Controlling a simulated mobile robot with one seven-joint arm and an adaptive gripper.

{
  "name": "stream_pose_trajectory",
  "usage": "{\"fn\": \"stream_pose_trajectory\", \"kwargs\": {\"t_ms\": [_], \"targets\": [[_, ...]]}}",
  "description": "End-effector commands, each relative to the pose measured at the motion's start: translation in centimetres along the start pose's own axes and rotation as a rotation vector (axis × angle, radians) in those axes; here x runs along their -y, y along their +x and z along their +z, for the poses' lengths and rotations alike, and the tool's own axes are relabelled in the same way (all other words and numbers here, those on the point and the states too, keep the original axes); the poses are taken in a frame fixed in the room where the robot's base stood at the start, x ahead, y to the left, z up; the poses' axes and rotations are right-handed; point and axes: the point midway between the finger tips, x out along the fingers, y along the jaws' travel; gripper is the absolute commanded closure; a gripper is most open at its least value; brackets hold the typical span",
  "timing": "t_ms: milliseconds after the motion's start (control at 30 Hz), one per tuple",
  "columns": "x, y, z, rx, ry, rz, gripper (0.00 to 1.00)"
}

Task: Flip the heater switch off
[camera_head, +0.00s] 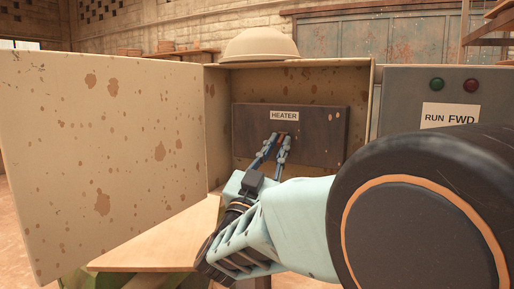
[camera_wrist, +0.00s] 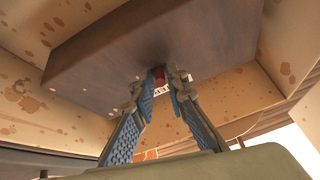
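The heater switch shows as a small red piece (camera_wrist: 159,76) between my fingertips in the wrist view. In the head view an orange-brown bit of it (camera_head: 282,135) shows between the fingertips, below the white HEATER label (camera_head: 284,116). The label sits on a dark panel (camera_head: 325,137) inside an open beige cabinet. My gripper (camera_head: 280,140) is at the panel, and its fingers (camera_wrist: 163,88) stand a little apart on either side of the switch. I cannot tell whether they press on it. The switch's position is mostly hidden by the fingers.
The cabinet door (camera_head: 110,150) is swung open at the left. A dome-shaped cover (camera_head: 258,45) sits on the cabinet. A grey panel (camera_head: 400,100) with green and red lamps and a RUN FWD label stands at the right. A wooden board (camera_head: 160,240) lies below.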

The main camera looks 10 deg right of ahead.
Motion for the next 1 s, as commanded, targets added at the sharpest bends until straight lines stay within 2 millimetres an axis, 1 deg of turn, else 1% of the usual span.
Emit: {"fn": "stream_pose_trajectory", "kwargs": {"t_ms": [33, 67, 100, 333, 467, 567, 833, 1000], "targets": [[0.0, 0.0, 0.0, 0.000, 0.000, 0.000, 0.79], [0.0, 0.0, 0.0, 0.000, 0.000, 0.000, 0.75], [0.0, 0.0, 0.0, 0.000, 0.000, 0.000, 0.74], [0.0, 0.0, 0.0, 0.000, 0.000, 0.000, 0.74], [0.1, -0.8, 0.0, 0.001, 0.001, -0.002, 0.74], [0.2, -2.4, 0.0, 0.001, 0.001, -0.005, 0.74], [0.2, -8.2, 0.1, 0.003, 0.001, -0.006, 0.74], [0.1, -10.8, 0.1, 0.002, 0.000, -0.004, 0.74]]}}
